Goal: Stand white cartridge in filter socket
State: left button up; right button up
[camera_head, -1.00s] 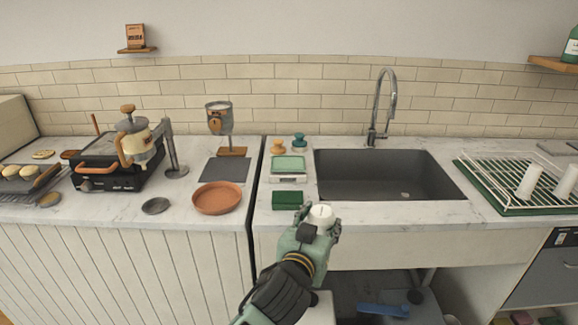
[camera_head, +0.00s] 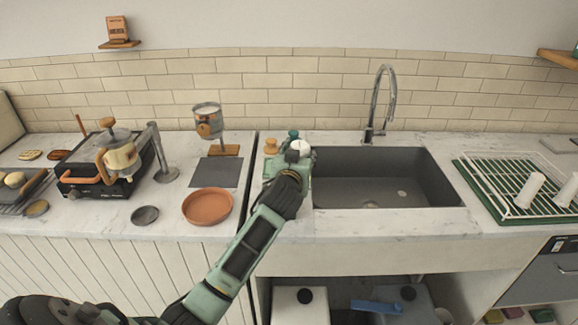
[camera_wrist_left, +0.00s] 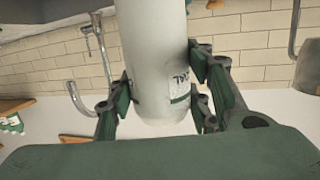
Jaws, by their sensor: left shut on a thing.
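My left gripper (camera_head: 297,158) is shut on the white cartridge (camera_head: 300,146). In the head view only the cartridge's pale top shows above the gripper, over the counter just left of the sink. In the left wrist view the white cartridge (camera_wrist_left: 155,60) is a smooth cylinder with a small printed label, held between the two green-padded fingers (camera_wrist_left: 165,90). Its lower end shows and its other end is out of frame. I cannot make out the filter socket with certainty in either view. My right gripper is not in view.
The sink (camera_head: 380,178) with its tall faucet (camera_head: 378,105) is right of the gripper. A drying rack (camera_head: 500,205) holds two white cylinders. A terracotta dish (camera_head: 207,207), dark mat (camera_head: 217,173) and grinder (camera_head: 208,123) stand left. Below the sink are tanks and a blue-handled object (camera_head: 376,307).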

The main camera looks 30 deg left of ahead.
pick_arm(q)
jog(key=a+f, duration=0.1)
jog(key=a, duration=0.2)
jog(key=shift+w+f, duration=0.1)
jog(key=shift+f, duration=0.3)
jog(key=shift+f+p, duration=0.5)
jog(key=shift+f, duration=1.55)
jog(key=o, duration=1)
jog(key=shift+f, duration=0.2)
jog(key=o, duration=0.4)
jog(key=shift+r, duration=0.1)
